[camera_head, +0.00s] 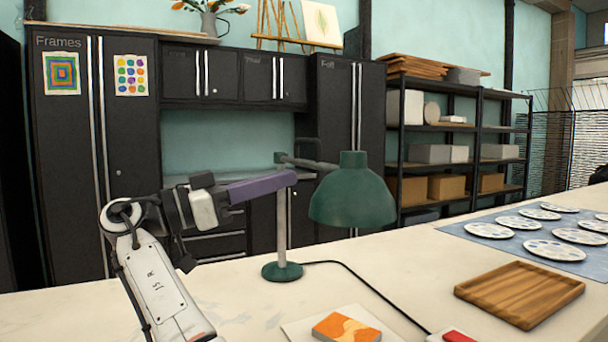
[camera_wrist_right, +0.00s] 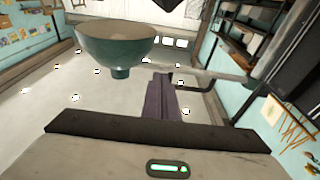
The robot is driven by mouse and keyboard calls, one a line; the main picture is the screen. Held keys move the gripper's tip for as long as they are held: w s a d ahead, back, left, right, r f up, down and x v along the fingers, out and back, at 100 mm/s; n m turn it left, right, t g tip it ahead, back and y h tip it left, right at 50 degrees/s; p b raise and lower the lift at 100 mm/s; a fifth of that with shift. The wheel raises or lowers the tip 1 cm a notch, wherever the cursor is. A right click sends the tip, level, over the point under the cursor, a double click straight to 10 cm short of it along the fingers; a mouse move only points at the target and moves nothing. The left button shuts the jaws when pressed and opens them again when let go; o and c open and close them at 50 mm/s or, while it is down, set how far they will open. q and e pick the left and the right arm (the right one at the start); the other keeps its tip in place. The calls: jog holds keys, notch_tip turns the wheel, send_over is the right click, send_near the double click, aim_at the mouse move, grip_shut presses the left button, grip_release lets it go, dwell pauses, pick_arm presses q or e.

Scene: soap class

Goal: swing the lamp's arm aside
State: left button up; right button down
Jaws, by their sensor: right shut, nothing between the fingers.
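The desk lamp has a dark green shade (camera_head: 352,190), a round green base (camera_head: 282,271) and a grey upright post (camera_head: 281,225) on the worktop. Its grey arm (camera_head: 308,163) runs from the post top to the right, to the shade. My right gripper (camera_head: 292,179) is shut and empty, its purple fingers reaching from the left to the upper post, just below the lamp's arm. Whether they touch the lamp I cannot tell. In the right wrist view, the shut fingers (camera_wrist_right: 160,98) point towards the lamp, with the shade (camera_wrist_right: 115,45) at upper left. My left gripper is not in view.
A black cord runs from the lamp base to the right front. An orange-patterned block (camera_head: 346,328) lies at the front edge. A wooden tray (camera_head: 520,294) and a blue mat (camera_head: 477,230) with several white palettes are at right. Dark cabinets (camera_head: 70,180) stand behind.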

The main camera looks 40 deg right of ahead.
aim_at(321, 169)
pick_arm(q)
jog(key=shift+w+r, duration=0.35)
pick_arm(e)
jog(key=shift+x, duration=2.65)
jog(key=shift+w, duration=0.1)
